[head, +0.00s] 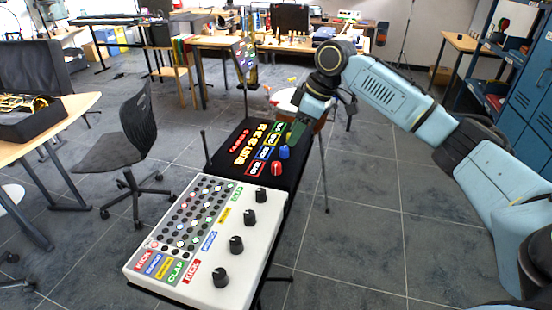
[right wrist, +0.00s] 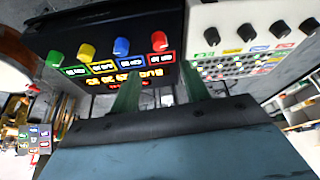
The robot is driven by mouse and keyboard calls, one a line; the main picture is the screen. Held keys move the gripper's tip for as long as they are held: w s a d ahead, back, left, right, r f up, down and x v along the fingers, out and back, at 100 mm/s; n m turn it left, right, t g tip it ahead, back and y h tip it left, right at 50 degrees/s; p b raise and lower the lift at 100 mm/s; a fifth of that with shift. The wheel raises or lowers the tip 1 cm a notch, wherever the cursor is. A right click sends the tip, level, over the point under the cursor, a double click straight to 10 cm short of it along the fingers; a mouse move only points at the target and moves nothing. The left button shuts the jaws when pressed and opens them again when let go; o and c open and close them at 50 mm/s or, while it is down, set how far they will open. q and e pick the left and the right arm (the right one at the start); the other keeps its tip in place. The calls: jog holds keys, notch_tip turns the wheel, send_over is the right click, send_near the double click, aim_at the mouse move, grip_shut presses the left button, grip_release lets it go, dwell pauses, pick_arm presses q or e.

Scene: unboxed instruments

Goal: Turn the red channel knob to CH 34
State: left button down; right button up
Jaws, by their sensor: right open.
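The red knob (head: 276,168) sits at the near end of a row of coloured knobs on a black box (head: 228,165). In the right wrist view the red knob (right wrist: 159,41) is at the top middle, beside the blue knob (right wrist: 121,46). A lit display on the box shows orange and red characters, too small to read surely. My right gripper (head: 296,130) is over the far end of the knob row, partly hiding the knobs there. In the right wrist view its two green fingers (right wrist: 161,92) are apart with nothing between them. My left gripper is out of view.
A white drum-machine box (head: 205,240) with several black knobs stands nearer, close to the black box. A thin antenna (head: 206,148) rises at the black box's left. A yellow knob (right wrist: 86,51) and a green knob (right wrist: 55,58) complete the row. Open floor lies to the right.

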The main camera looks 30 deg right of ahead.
jog(key=b, duration=0.1)
send_over(277, 164)
jog(key=s+d, duration=0.2)
notch_tip(277, 164, down, 6)
jog(key=shift+a+r, duration=0.1)
jog(key=x, duration=0.4)
jog(key=shift+w+b, duration=0.1)
jog(key=shift+b, duration=0.3)
jog(key=shift+w+a+f, duration=0.15)
jog(key=shift+f, duration=0.3)
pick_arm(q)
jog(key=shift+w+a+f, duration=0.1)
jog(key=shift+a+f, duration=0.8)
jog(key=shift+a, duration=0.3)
pick_arm(e)
jog(key=shift+c, duration=0.5)
